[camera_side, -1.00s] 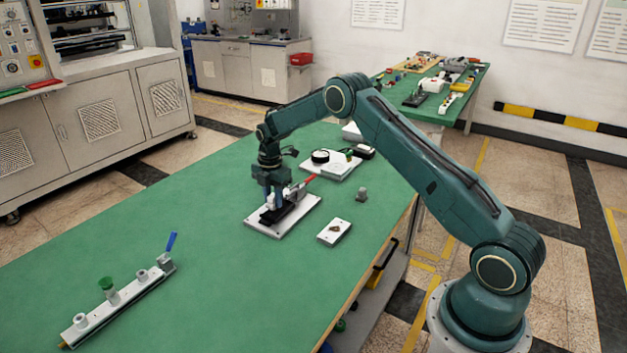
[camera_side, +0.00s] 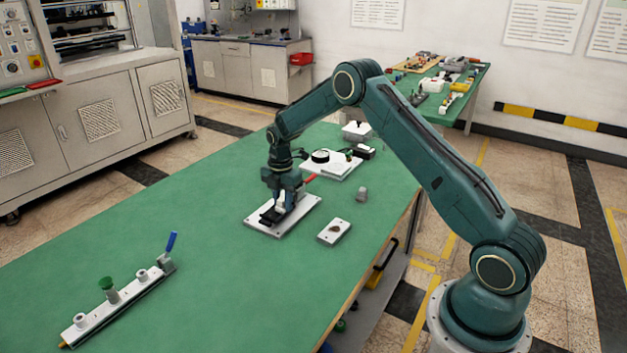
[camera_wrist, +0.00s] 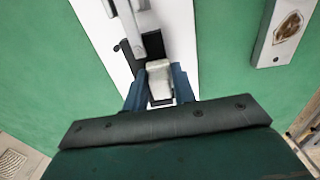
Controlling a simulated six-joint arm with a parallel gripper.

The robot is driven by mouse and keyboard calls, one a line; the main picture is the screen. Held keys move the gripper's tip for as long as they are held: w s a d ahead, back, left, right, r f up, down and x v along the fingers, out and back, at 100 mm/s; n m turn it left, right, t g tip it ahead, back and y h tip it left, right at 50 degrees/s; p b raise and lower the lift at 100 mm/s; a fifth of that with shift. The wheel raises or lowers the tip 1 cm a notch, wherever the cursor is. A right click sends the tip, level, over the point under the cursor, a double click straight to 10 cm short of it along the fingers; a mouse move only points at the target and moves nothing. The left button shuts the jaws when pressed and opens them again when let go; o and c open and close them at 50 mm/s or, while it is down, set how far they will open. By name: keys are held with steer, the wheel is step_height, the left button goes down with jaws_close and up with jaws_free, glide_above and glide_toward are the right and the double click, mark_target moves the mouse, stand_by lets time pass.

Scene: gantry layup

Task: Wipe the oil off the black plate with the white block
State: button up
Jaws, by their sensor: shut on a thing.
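My gripper (camera_side: 280,207) is shut on the white block (camera_wrist: 159,78), which shows between the two blue fingers in the wrist view. The block is low over the black plate (camera_side: 267,217); I cannot tell whether it touches. In the wrist view, part of the black plate (camera_wrist: 154,45) shows beyond the block, and the fingers hide much of the rest. The black plate lies on a white base plate (camera_side: 304,214). A grey clamp (camera_wrist: 125,20) with a red handle (camera_side: 311,177) stands at its far end. No oil can be made out on the black plate.
A small white plate (camera_side: 341,226) with a brown patch lies to the right. A white fixture (camera_side: 336,170) with a black ring is farther back. A long rail (camera_side: 130,300) is at front left. The green table between is clear.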

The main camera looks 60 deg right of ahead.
steer(key=shift+s, duration=0.85)
steer(key=shift+w, duration=3.05)
step_height(320, 180, up, 8)
steer(key=shift+s, duration=0.1)
